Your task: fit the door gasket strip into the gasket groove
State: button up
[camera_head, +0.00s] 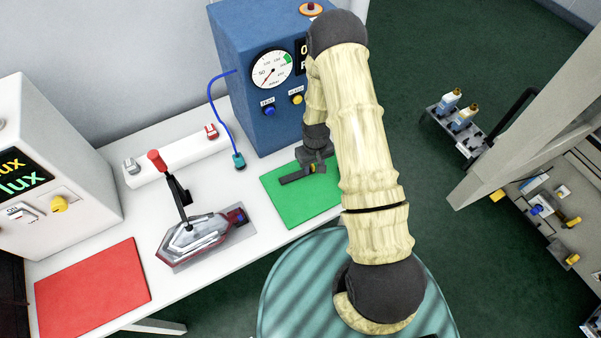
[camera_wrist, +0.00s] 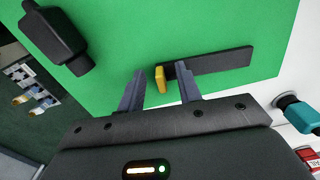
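No part can be told for certain as a door gasket strip, and I see no clear gasket groove. A flat black bar (camera_wrist: 212,65) with a yellow end piece (camera_wrist: 160,77) lies on the green mat (camera_wrist: 120,30) in the wrist view. In the head view a dark bar (camera_head: 296,176), seemingly the same one, shows on the green mat (camera_head: 285,205). My gripper (camera_wrist: 160,88) is open, its two fingers apart, with the yellow end showing between the fingertips. Whether they touch it I cannot tell. In the head view my arm hides part of my gripper (camera_head: 316,160).
A tail lamp (camera_head: 195,238) sits in a fixture beside a red-handled lever clamp (camera_head: 170,185). A red mat (camera_head: 92,287) lies at left. A blue gauge box (camera_head: 245,45) stands behind, with a blue cable to a teal connector (camera_head: 239,160). A dark block (camera_wrist: 62,42) is near the mat's edge.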

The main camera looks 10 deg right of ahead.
grip_shut()
jog(key=shift+r, duration=0.15)
notch_tip(320, 180, up, 10)
jog(key=b, duration=0.2)
dwell(0.5)
dwell(0.4)
